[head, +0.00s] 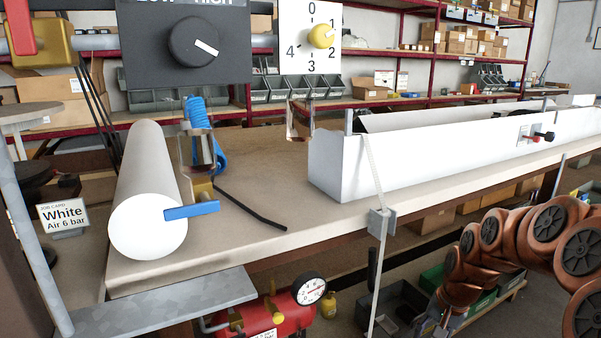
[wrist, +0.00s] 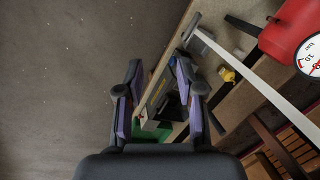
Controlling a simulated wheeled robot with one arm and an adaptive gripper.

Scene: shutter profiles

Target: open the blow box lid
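The long white box (head: 420,150), which I take to be the blow box, lies along the bench at the right in the head view. A pale panel (head: 440,116) shows along its top; I cannot tell whether this is the lid or how far it stands open. Red and black knobs (head: 538,136) sit on its front face. My gripper (wrist: 163,92) shows only in the wrist view. Its two dark fingers with purple pads are apart, with nothing held between them. It points down past the bench edge, with the floor and a green bin (wrist: 152,132) below. The box is not recognizable in the wrist view.
A white cylinder (head: 148,200) lies on the bench at left. A red compressor (head: 270,315) with a gauge is below. My copper arm fills the lower right.

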